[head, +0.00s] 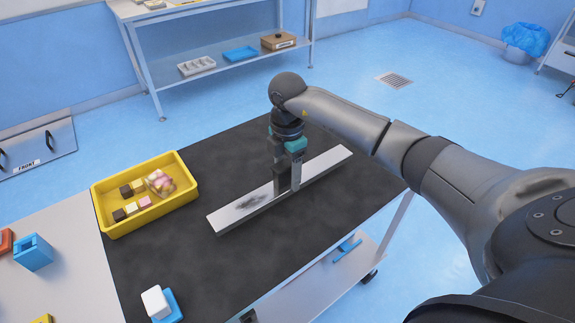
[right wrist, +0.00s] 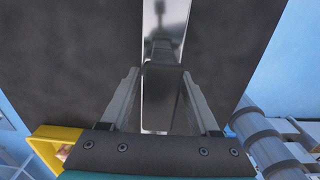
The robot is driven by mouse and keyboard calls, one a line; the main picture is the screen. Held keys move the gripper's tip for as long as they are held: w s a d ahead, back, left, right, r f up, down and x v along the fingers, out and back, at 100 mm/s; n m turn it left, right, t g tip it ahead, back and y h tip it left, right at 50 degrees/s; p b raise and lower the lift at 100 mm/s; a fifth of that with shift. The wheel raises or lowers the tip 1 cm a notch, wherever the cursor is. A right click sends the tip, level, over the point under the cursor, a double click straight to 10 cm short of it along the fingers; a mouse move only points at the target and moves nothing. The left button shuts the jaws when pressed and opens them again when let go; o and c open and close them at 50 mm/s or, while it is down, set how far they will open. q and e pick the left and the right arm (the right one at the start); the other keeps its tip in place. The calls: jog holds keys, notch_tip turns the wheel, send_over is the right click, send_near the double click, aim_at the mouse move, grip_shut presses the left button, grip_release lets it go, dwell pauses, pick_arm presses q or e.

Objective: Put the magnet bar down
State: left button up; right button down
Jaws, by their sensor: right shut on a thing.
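The magnet bar (head: 325,168) is a long, flat, pale metal bar lying level and diagonally over the dark table mat. My right gripper (head: 287,188) points down and is shut on the bar's middle, at a dark grip block. In the right wrist view the fingers (right wrist: 163,100) close on either side of this block, with the shiny bar (right wrist: 165,15) running beneath. I cannot tell whether the bar touches the mat. My left gripper is not in view.
A yellow tray (head: 150,227) with several small blocks or sweets stands left of the bar. A white block (head: 155,302) on a blue base is at the front. The dark mat (head: 185,265) is clear around the bar. A shelf unit (head: 215,68) stands behind.

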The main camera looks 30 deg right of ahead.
jog(key=shift+w+f, duration=0.1)
jog(key=shift+f, duration=1.05)
jog(key=shift+c, duration=0.6)
grip_release()
jog(key=shift+f, duration=0.2)
notch_tip(320, 180, up, 12)
jog(key=shift+r+p, duration=0.15)
jog(key=shift+p, duration=0.6)
